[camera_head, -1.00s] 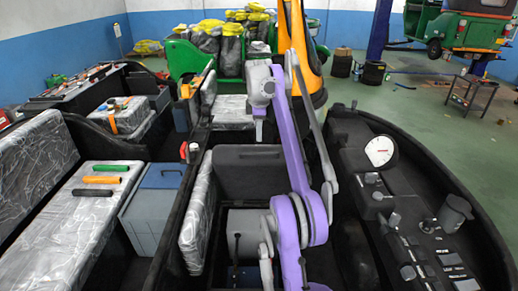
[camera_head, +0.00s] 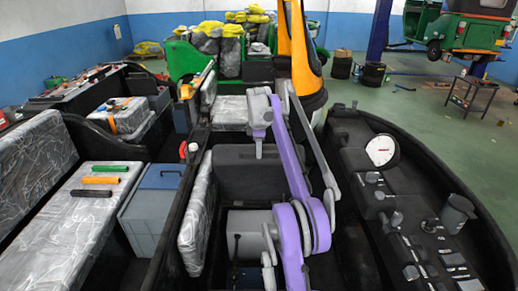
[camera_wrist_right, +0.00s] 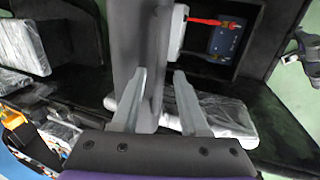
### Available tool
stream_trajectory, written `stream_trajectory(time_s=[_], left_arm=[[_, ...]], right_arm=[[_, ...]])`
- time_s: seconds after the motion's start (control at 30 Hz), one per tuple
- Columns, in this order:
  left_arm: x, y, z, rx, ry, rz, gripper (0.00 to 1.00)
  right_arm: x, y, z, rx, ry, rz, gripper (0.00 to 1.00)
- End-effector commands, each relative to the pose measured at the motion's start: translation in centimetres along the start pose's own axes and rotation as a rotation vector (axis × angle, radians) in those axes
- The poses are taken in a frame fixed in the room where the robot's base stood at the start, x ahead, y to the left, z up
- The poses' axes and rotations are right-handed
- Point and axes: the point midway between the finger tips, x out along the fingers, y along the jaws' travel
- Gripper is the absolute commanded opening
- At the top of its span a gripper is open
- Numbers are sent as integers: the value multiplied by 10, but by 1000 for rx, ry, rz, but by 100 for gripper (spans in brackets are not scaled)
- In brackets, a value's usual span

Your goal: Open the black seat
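The black seat (camera_head: 262,176) is a dark grey panel right of the bench, near the middle of the head view. It appears tipped up on edge, with an open compartment in front of it. In the right wrist view, the seat panel (camera_wrist_right: 150,45) runs up between and beyond the two pale fingers. My right gripper (camera_head: 259,151) points down at the seat's upper edge; in the wrist view its fingers (camera_wrist_right: 160,82) are apart. I cannot tell whether they touch the panel. My left gripper is not in view.
A grey box (camera_head: 250,224) sits in the compartment. A plastic-wrapped backrest (camera_head: 196,228) stands at left, and a control console (camera_head: 415,225) with a white gauge (camera_head: 381,150) at right.

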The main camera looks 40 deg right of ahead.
Motion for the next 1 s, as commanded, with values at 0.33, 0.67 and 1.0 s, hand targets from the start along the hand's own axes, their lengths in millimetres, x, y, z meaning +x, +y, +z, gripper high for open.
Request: stream_trajectory(time_s=[0.33, 0.67, 1.0], left_arm=[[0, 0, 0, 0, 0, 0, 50], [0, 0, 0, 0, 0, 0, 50], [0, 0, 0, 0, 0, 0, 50]], right_arm=[[0, 0, 0, 0, 0, -1, 0], [0, 0, 0, 0, 0, -1, 0], [0, 0, 0, 0, 0, -1, 0]])
